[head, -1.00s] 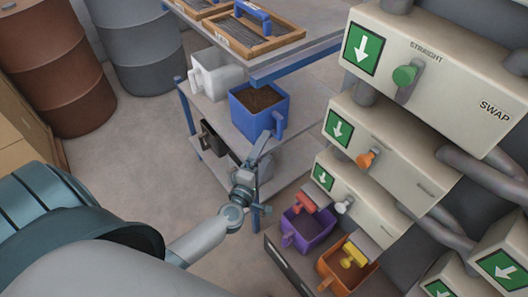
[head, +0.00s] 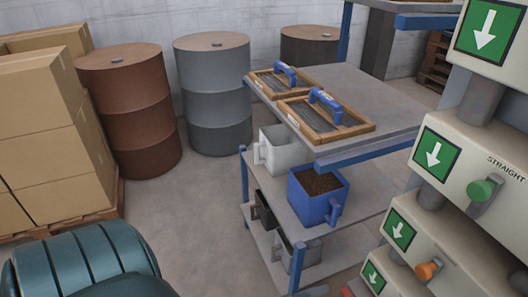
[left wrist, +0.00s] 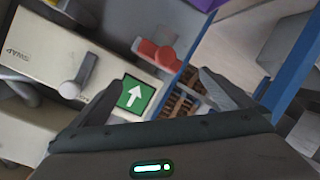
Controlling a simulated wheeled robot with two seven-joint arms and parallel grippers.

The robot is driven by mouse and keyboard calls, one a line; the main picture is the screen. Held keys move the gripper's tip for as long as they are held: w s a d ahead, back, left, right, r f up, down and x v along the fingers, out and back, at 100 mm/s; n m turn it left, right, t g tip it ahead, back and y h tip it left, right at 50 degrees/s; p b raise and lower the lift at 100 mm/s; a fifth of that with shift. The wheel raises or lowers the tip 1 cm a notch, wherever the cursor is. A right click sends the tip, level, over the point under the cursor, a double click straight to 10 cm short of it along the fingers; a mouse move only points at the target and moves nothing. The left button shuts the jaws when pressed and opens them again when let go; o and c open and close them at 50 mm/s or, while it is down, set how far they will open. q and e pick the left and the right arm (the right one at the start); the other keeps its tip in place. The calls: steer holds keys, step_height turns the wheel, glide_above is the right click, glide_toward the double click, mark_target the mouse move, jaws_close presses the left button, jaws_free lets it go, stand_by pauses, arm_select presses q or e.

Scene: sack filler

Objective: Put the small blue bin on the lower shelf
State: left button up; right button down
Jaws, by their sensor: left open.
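The small blue bin (head: 308,205), filled with dark brown material, stands upright on the middle board of a blue-legged rack in the head view, its handle facing right. The lower shelf (head: 262,243) is the board beneath it, partly hidden, with a black bin (head: 264,213) and a grey bin (head: 311,254) there. My left gripper (left wrist: 160,80) is open and empty in the left wrist view, with a red lever and a green arrow sign beyond its fingers. I cannot make out the blue bin there. The head view shows neither gripper.
A white bin (head: 281,150) stands beside the blue bin. Wood-framed screens (head: 325,117) lie on the board above. Beige machine housings (head: 445,160) with levers crowd the right. Drums (head: 213,95) and stacked cartons (head: 45,140) stand behind and left. The floor between is clear.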

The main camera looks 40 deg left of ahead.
arm_select(q)
steer(key=s+a+f+m+g+y, duration=0.2)
steer(key=s+f+g, duration=0.3)
steer(key=s+f, duration=0.7)
steer(key=s+a+f+m+g+y, duration=0.2)
steer(key=s+a+f+m+g, duration=0.1)
steer(key=s+f, duration=0.9)
step_height(320, 180, down, 6)
steer(key=shift+a+r+m+g, duration=0.15)
steer(key=shift+m+g, duration=0.45)
steer(key=shift+g, duration=0.5)
